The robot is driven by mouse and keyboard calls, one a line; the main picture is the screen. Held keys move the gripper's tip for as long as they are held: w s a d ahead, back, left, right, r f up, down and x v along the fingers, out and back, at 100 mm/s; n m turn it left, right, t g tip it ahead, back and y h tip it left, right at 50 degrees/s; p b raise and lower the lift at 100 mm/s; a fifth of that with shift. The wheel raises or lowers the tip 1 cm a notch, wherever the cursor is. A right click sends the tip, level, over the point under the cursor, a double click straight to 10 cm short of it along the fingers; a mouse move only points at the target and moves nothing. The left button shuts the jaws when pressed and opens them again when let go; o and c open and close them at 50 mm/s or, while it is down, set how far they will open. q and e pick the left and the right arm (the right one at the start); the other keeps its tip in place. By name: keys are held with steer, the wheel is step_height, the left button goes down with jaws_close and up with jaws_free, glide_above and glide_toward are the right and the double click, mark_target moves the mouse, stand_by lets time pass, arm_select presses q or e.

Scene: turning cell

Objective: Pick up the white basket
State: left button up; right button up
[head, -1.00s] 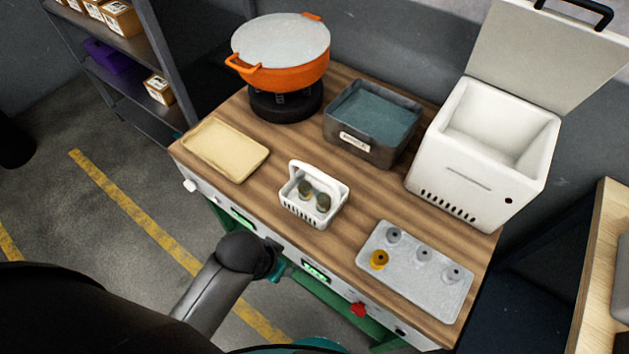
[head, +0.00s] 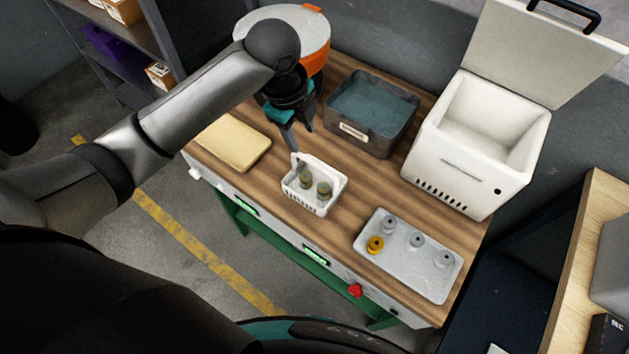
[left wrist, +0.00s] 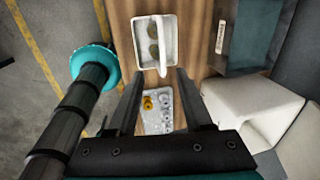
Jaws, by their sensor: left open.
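The white basket (head: 315,206) stands on the wooden top of the bench, left of the grey tray, with two dark, round-topped parts inside it. Its handle is partly hidden by my gripper in the head view. My left gripper (head: 296,150) is open, above and just behind the basket, with its fingers pointing down. In the left wrist view the basket (left wrist: 140,50) lies beyond the fingertips (left wrist: 158,72), and its handle crosses over the parts. Nothing is between the fingers. I do not see my right gripper.
A grey tray (head: 392,278) with several small parts lies at the right front. A dark bin of liquid (head: 357,138) stands behind the basket, an orange pot (head: 316,60) behind my arm, a tan tray (head: 250,160) left, and an open white box (head: 465,178) right.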

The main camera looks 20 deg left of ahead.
arm_select(q)
glide_toward(313, 162)
steer(key=f, duration=0.5)
steer(key=shift+w+a+f+b, duration=0.1)
steer(key=shift+w+a+b, duration=0.05)
steer(key=shift+w+b, duration=0.15)
steer(key=shift+w+d+f, duration=0.15)
steer(key=shift+w+f, duration=0.05)
steer(key=shift+f, duration=0.7)
steer(key=shift+w+d+f, duration=0.15)
steer(key=shift+w+f, duration=0.05)
steer(key=shift+f, duration=0.7)
steer(key=shift+w+d+f, duration=0.15)
steer(key=shift+w+f, duration=0.05)
steer(key=shift+f, duration=0.7)
jaws_close()
steer(key=shift+r, duration=0.1)
